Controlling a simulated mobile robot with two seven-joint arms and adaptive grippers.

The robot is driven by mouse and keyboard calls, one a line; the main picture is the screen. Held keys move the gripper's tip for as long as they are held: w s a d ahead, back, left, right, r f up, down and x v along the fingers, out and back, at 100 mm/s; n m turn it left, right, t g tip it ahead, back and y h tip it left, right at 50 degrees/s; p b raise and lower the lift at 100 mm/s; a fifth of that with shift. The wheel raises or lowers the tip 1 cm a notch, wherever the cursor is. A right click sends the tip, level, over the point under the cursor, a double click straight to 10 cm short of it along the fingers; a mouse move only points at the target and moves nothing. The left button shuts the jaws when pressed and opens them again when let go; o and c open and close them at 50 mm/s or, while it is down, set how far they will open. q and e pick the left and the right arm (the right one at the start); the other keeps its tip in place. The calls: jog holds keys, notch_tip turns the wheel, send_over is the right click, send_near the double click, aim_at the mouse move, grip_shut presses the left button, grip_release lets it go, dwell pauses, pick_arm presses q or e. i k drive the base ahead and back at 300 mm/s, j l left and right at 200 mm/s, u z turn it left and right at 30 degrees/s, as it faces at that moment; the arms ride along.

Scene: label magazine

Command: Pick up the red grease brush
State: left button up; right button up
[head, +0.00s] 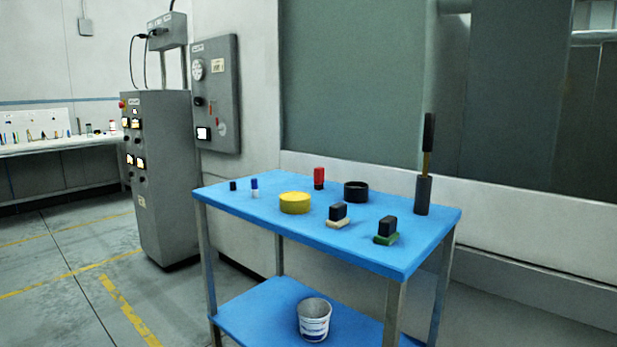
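A small upright red object with a dark lower part, which looks like the red grease brush (319,176), stands near the back edge of the blue cart top (245,202). It is the only red thing on the cart, and it is too small to make out bristles. Neither of my grippers shows in the head view.
Near it are a yellow round tin (295,203), a black ring-shaped dish (356,191), two black-handled blocks (338,212) (387,227), small blue-white (254,188) and black (233,186) pieces, and a tall dark holder (423,196). A white bucket (314,322) sits on the lower shelf.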

aim_at(319, 172)
jog(key=i+j, duration=0.15)
jog(key=j, duration=0.2)
jog(key=i+j+z, duration=0.1)
jog(key=j, duration=0.25)
jog(key=i+j, duration=0.4)
jog(key=j, duration=0.35)
jog(key=i+j+z, duration=0.1)
jog(key=j, duration=0.25)
jog(key=i+j, duration=0.2)
jog(key=j, duration=0.15)
jog(key=z, duration=0.05)
